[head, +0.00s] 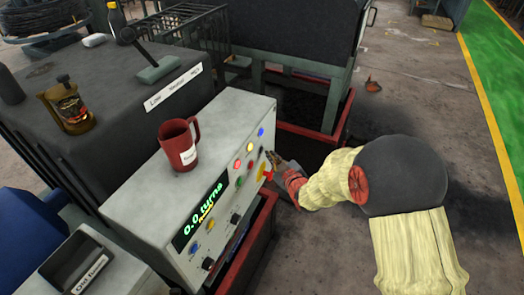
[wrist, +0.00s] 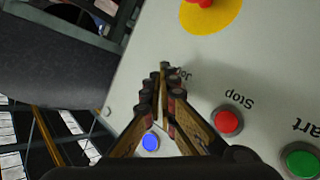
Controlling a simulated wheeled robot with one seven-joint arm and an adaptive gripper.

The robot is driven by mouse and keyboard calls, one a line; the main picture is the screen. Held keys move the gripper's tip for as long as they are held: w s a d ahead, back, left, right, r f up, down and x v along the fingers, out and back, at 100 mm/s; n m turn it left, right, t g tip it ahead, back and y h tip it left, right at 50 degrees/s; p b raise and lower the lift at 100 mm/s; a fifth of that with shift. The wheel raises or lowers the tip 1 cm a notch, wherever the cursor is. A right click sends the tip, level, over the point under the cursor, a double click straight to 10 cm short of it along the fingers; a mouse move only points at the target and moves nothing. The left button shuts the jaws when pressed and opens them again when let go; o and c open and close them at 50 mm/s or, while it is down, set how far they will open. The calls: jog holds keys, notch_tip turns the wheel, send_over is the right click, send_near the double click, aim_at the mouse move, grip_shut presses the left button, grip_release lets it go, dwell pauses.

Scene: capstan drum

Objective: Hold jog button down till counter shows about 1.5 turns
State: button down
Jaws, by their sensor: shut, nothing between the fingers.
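The grey control box (head: 160,203) carries a counter (head: 202,212) that reads 0.0 turns in green. My gripper (head: 271,158) is at the right end of its button face, fingers together and empty. A blue button or lamp (wrist: 150,142) shows between the finger bases.
A red Stop button (wrist: 228,122) and green Start button (wrist: 301,160) are near the fingers. A red knob on a yellow disc (wrist: 212,14) is beyond the tips. A red mug (head: 178,146) stands on the box. Open floor lies to the right.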

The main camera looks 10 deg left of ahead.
jog(key=shift+a, duration=0.1)
dwell(0.3)
jog(key=shift+w+a+b, duration=0.1)
jog(key=shift+a+b, duration=0.2)
jog(key=shift+b, duration=0.05)
